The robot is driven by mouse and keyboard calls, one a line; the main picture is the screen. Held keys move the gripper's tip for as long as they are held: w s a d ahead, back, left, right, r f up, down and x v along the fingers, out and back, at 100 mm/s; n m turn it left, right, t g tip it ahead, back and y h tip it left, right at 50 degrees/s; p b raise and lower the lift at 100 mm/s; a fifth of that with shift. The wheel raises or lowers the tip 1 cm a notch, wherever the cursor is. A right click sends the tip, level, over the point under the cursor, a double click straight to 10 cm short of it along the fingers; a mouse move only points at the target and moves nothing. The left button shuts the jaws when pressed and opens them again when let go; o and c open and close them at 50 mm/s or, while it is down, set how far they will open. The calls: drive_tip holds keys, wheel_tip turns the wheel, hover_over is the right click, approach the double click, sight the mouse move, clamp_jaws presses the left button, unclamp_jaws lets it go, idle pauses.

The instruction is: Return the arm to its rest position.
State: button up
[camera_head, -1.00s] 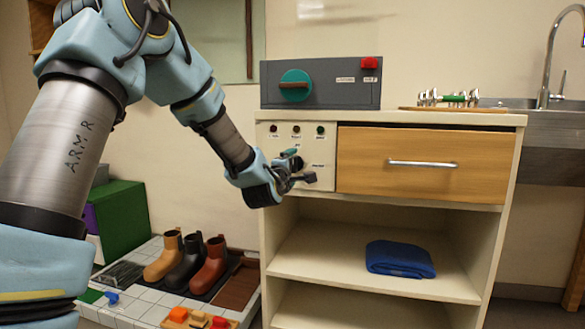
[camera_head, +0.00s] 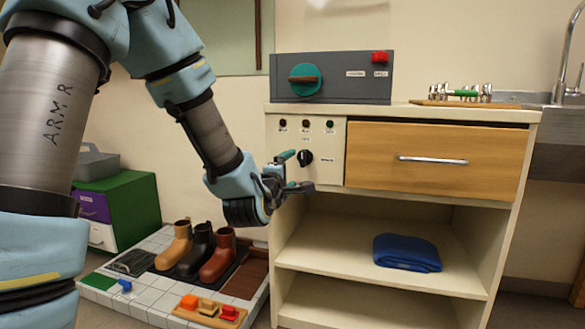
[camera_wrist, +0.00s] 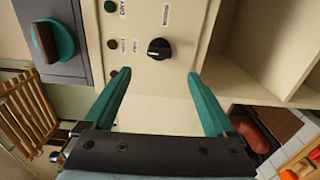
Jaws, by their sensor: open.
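My gripper (camera_head: 298,172) is open and empty in front of the left panel (camera_head: 333,178) of the cabinet. Its two teal fingers (camera_wrist: 160,82) stand wide apart in the wrist view. A black knob (camera_head: 305,157) sits on that panel, close to the fingers in the head view. In the wrist view the knob (camera_wrist: 160,48) shows beyond the fingertips, with a gap between. My arm reaches in from the left, bent at the elbow.
A grey box (camera_head: 345,78) with a teal dial and red button stands on the cabinet. A wooden drawer (camera_head: 470,160) is shut. A blue cloth (camera_head: 407,252) lies on the shelf. Boots (camera_head: 202,250) stand on the tiled platform (camera_head: 150,300) below my arm. A green box (camera_head: 135,208) is behind.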

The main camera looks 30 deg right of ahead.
idle(0.4)
drive_tip(key=w+a+f+m+g+y, duration=0.1)
drive_tip(key=a+f+m+g+y, duration=0.2)
drive_tip(key=a+f, duration=0.5)
drive_tip(key=a+f+m+g+y, duration=0.25)
drive_tip(key=a+m+y, duration=0.2)
drive_tip(key=a, duration=0.75)
drive_tip(key=s+a+f+m+g+y+p, duration=0.1)
drive_tip(key=s+a+f+m+g+y, duration=0.15)
drive_tip(key=s+a, duration=0.5)
drive_tip(key=s+a+f+m+g+y, duration=0.15)
drive_tip(key=s+a+g, duration=0.3)
drive_tip(key=a, duration=0.55)
wheel_tip(320, 180, up, 38)
drive_tip(key=p, duration=3.7)
drive_tip(key=shift+s+n+t+p, duration=0.3)
drive_tip(key=shift+n+t, duration=0.05)
drive_tip(key=shift+t, duration=0.1)
drive_tip(key=shift+f+y, duration=0.1)
drive_tip(key=shift+y, duration=0.15)
